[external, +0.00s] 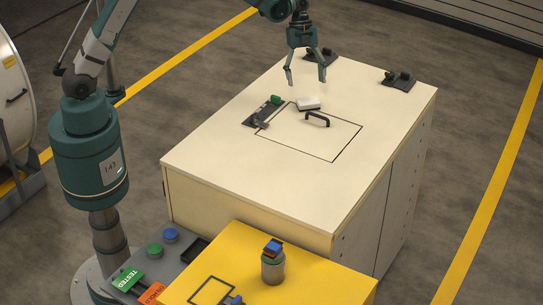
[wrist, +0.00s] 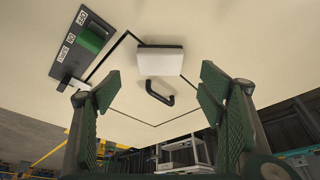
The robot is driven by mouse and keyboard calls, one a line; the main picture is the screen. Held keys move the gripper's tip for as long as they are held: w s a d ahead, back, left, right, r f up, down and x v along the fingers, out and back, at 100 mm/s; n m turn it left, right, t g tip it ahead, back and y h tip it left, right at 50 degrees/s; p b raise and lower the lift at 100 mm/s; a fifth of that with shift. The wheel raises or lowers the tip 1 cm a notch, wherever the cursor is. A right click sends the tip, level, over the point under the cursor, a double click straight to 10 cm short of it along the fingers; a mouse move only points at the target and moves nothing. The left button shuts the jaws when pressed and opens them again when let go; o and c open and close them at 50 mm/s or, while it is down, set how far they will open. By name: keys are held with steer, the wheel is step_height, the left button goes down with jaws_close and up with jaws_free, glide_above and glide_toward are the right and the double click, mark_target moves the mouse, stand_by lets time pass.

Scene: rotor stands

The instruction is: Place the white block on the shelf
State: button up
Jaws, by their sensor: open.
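The white block (external: 307,103) lies on the cream cabinet top, at the edge of a black-outlined square panel. It also shows in the wrist view (wrist: 162,62), beyond the black handle (wrist: 158,93). My gripper (external: 306,82) is open and empty above the block, with clear height between them. In the wrist view its green-padded fingers (wrist: 157,88) stand wide apart to either side. No shelf is clear in the external view. A pale rack (wrist: 185,151) at the bottom of the wrist view may be one; I cannot tell.
A switch plate with a green rocker (external: 276,99) sits left of the block. The black handle (external: 317,118) rises from the panel close by. Black fittings (external: 398,80) stand at the cabinet's far edge. A yellow bench (external: 330,285) with a jar (external: 273,266) is in front.

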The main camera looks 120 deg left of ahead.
mark_target(308, 101)
steer(key=shift+x, duration=1.2)
steer(key=shift+p+x, duration=0.4)
steer(key=shift+x, duration=2.15)
steer(key=c, duration=1.1)
steer(key=shift+r, duration=0.15)
steer(key=shift+r+b, duration=0.35)
steer(key=shift+r, duration=4.5)
